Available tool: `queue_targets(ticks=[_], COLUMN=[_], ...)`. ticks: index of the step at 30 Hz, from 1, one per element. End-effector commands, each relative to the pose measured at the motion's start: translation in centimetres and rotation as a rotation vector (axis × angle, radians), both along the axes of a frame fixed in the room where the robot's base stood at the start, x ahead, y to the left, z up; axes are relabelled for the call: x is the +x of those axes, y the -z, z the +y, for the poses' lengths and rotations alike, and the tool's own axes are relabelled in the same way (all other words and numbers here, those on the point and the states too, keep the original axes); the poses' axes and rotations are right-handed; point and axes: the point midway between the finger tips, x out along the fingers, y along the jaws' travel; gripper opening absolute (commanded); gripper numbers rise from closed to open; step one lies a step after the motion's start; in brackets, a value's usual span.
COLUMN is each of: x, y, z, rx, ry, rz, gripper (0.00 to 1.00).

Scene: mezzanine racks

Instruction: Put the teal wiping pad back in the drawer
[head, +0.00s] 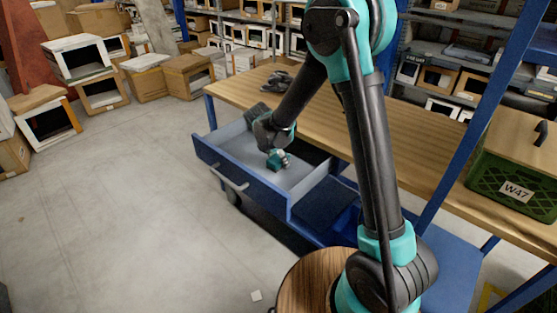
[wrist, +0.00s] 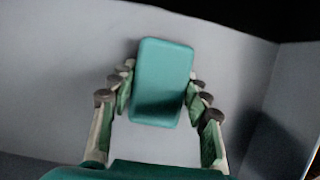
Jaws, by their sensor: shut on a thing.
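The teal wiping pad (wrist: 162,80) is a rounded block between the fingers of my gripper (wrist: 160,95) in the wrist view. The fingers press on its left and right sides. In the head view my gripper (head: 278,160) is inside the open drawer (head: 243,183), low over its grey floor. The drawer has a blue front with a pale handle and is pulled out from under the wooden workbench. The pad is hard to tell apart from my teal gripper in the head view. Whether the pad touches the drawer floor I cannot tell.
The wooden workbench top (head: 420,135) holds a dark object (head: 278,81) near its far left end and a green crate (head: 513,185) marked W47 at right. A round wooden stool top (head: 308,285) stands in front. Boxes (head: 75,60) line the back left; the left floor is open.

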Motion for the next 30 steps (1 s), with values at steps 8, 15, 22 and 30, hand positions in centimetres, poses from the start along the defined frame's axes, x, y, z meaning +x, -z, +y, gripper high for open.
queue_targets(ticks=[8,15,22,30], x=[0.0,0.0,-0.3,-1.8], y=[0.2,0.2,-0.9,-5.4], z=[0.0,0.0,0.2,1.4], rx=[0.000,0.000,0.000,0.000], ry=[0.000,0.000,-0.001,-0.002], rz=[0.000,0.000,0.000,0.000], gripper=[0.67,0.68,0.68,0.68])
